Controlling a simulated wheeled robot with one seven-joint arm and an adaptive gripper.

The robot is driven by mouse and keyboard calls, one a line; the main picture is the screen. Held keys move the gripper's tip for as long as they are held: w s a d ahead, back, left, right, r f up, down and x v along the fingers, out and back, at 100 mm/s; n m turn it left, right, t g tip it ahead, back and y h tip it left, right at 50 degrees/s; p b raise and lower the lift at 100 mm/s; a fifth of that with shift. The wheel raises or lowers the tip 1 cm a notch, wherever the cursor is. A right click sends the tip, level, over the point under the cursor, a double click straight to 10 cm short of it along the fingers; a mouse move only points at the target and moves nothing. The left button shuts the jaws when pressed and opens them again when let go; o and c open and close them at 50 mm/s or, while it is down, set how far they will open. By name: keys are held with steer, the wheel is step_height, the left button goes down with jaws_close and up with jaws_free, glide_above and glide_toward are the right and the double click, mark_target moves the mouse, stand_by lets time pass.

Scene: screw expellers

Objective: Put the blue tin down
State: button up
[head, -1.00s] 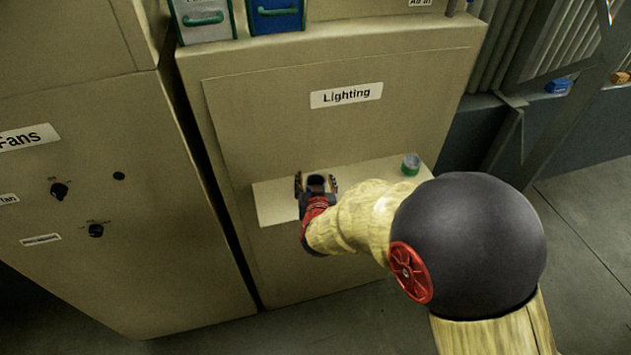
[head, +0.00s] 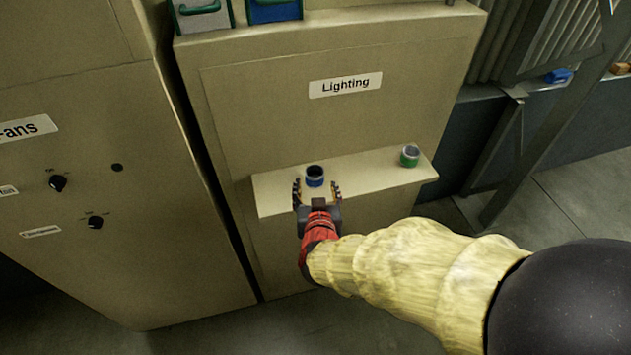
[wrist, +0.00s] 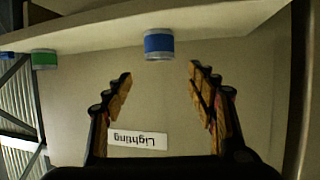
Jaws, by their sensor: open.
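The blue tin (head: 315,176) stands upright on the narrow shelf (head: 377,179) below the Lighting label. In the wrist view, the blue tin (wrist: 159,44) is beyond my fingertips, in line with the gap between them, against the shelf, which appears upside down. My gripper (head: 317,190) is open and empty, just in front of the tin and apart from it. In the wrist view its two fingers (wrist: 160,72) are spread wide with nothing between them.
A green tin (head: 409,157) stands at the right end of the shelf. The shelf between the two tins is clear. The Lighting cabinet (head: 400,110) rises behind the shelf, and a Fans cabinet with knobs (head: 95,222) is at left.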

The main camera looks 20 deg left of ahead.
steer(key=shift+s+d+r, duration=0.15)
steer(key=shift+s+d, duration=0.05)
steer(key=shift+s, duration=0.25)
steer(key=s+d+r+m+g, duration=0.1)
steer(key=s+d+r+g, duration=0.1)
steer(key=d+r, duration=0.4)
steer(key=s+d+r+g, duration=0.15)
steer(key=d+r, duration=0.25)
steer(key=d, duration=0.5)
steer(key=s+d+r+m+g+h, duration=0.1)
steer(key=s+d+m+g+h, duration=0.1)
steer(key=s+d, duration=1.4)
steer(key=shift+s+d+r+m+g+h, duration=0.2)
steer(key=shift+d+m+g+h, duration=0.1)
steer(key=shift+d+g+h, duration=0.7)
steer(key=shift+d, duration=0.15)
step_height(320, 180, down, 20)
steer(key=b, duration=2)
